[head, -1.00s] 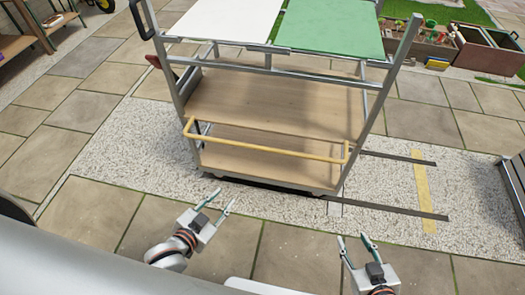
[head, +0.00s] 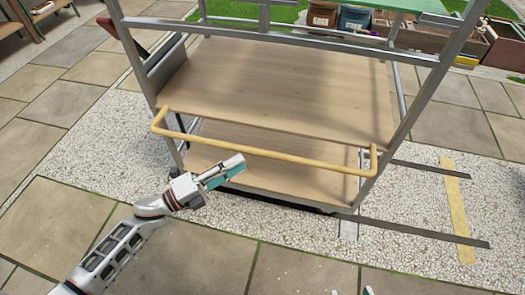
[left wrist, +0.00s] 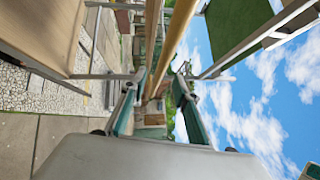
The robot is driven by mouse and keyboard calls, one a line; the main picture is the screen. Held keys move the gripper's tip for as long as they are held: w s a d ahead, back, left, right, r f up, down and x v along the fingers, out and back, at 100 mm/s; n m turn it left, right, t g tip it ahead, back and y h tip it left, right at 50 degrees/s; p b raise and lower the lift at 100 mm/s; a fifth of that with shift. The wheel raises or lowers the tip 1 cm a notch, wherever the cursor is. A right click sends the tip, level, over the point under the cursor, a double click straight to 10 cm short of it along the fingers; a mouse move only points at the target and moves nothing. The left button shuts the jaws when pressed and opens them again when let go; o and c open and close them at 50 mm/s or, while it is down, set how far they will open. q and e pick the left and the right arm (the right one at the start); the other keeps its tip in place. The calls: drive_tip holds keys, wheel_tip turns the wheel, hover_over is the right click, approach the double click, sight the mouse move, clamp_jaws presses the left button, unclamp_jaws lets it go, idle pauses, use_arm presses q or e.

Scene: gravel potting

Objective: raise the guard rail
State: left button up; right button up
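The guard rail (head: 270,150) is a yellow bar with bent ends, hanging low across the front of the metal cart, in front of its lower wooden shelf. My left gripper (head: 240,165) is just in front of and below the rail's left half in the head view. In the left wrist view its fingers are spread, and the yellow rail (left wrist: 173,40) runs through the gap between them in the picture. The fingers do not close on it; how far it lies from them is unclear. My right gripper (head: 352,292) shows only two separated fingertips at the bottom edge.
The cart's upper wooden shelf (head: 280,85) is empty, between grey metal posts. A yellow strip (head: 458,205) and dark strips lie on the gravel at right. Planters (head: 480,45) stand at the back right. The paving in front is clear.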

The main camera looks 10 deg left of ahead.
sight(259, 150)
use_arm(q)
drive_tip(key=shift+x, duration=4)
drive_tip(key=shift+r, duration=0.15)
clamp_jaws()
